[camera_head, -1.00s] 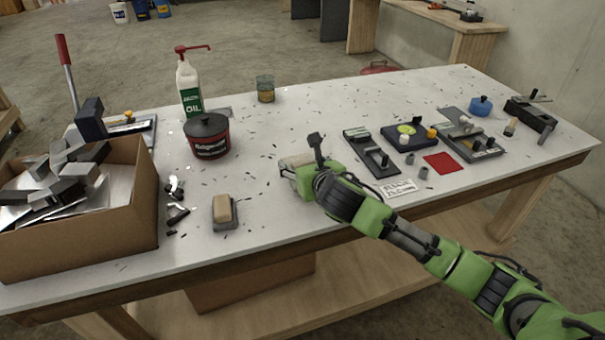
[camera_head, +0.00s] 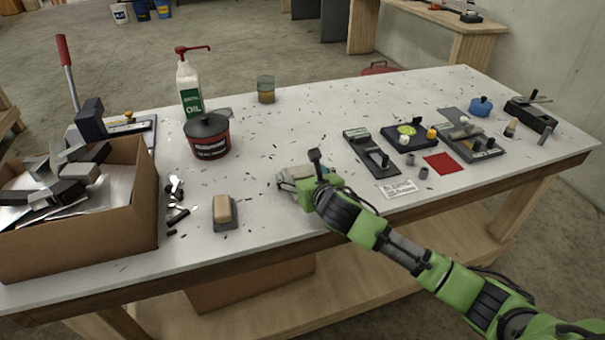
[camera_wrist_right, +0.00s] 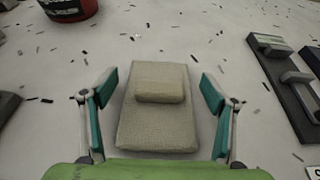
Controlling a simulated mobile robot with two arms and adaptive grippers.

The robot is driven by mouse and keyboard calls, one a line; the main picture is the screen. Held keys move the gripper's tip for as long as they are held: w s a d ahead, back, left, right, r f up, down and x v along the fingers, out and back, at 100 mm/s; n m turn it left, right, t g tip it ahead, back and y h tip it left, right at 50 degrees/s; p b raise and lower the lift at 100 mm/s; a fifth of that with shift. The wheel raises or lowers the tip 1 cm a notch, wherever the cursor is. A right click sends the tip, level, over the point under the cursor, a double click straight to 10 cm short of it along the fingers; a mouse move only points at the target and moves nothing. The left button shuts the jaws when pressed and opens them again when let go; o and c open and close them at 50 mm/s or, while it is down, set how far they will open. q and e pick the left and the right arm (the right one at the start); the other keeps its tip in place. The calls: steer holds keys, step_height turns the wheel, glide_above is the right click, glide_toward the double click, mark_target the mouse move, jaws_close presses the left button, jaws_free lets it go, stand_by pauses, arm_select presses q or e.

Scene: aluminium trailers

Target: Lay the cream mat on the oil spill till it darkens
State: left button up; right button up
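The mat (camera_wrist_right: 155,130) is a grey-beige, woven-looking rectangular pad with a raised block of the same colour on top. It seems to lie flat on the white table. In the head view only a part of the mat (camera_head: 296,172) shows beside my right gripper (camera_head: 286,183). In the right wrist view my right gripper (camera_wrist_right: 158,92) is open, one teal-padded finger on each side of the mat's raised block, with gaps on both sides. No oil spill shows; I cannot tell whether any is under the mat. My left gripper is not in view.
Left of the mat are a tan block on a grey base (camera_head: 224,212), a dark red tin (camera_head: 208,140), an oil bottle (camera_head: 189,88) and a cardboard box of metal pieces (camera_head: 90,235). Tool trays (camera_head: 372,152) and a red square (camera_head: 444,163) lie right. Dark shavings litter the table (camera_head: 330,110).

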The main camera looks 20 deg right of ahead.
steer(key=shift+r, duration=0.2)
steer(key=v, duration=1.2)
